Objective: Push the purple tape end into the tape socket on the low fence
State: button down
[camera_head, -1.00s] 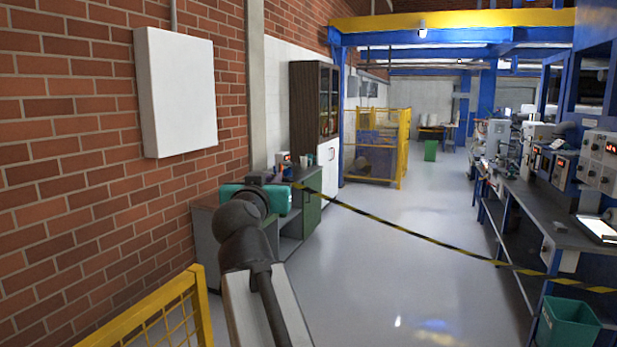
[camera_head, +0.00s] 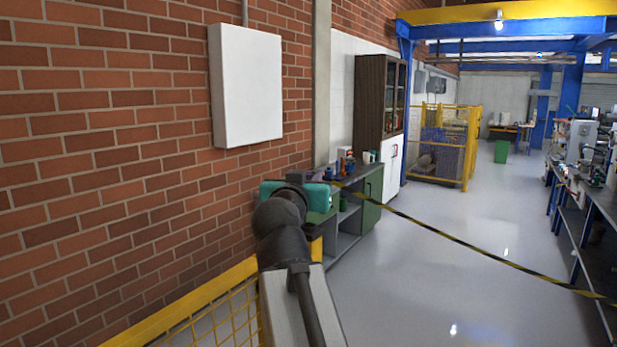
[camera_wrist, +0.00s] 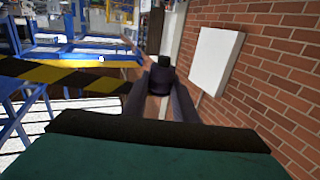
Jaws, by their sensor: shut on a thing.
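My gripper (camera_wrist: 162,90) is shut on the dark purple tape end (camera_wrist: 162,72), which shows between the two dark fingers in the wrist view. The black-and-yellow tape (camera_wrist: 70,76) runs from it to the left. In the head view my gripper's teal body shows, but the fingers and the tape end are too small to make out. The tape (camera_head: 470,245) stretches from there across the aisle to the right. A low yellow mesh fence (camera_head: 180,305) stands at the lower left, partly behind my arm. I cannot make out the tape socket on it.
A brick wall (camera_head: 110,150) with a white box (camera_head: 247,86) runs along the left. A grey cabinet (camera_head: 345,225) with small items on top stands beyond my gripper. A long workbench (camera_head: 590,210) is on the right. The floor between is clear.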

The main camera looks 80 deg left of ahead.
send_over(308, 230)
jog(key=a, duration=0.1)
jog(key=shift+w+a+f, duration=0.1)
jog(key=shift+f, duration=1.65)
jog(key=shift+w+a+f, duration=0.1)
jog(key=shift+f, duration=1.65)
jog(key=shift+b, duration=1.55)
jog(key=shift+f+b, duration=0.65)
jog(key=shift+b, duration=0.15)
dwell(0.6)
jog(key=c, duration=1.4)
grip_release()
jog(key=shift+o, duration=0.2)
jog(key=shift+d, duration=0.1)
jog(key=b+v, duration=0.2)
jog(key=v, duration=1.1)
jog(key=shift+d, duration=0.4)
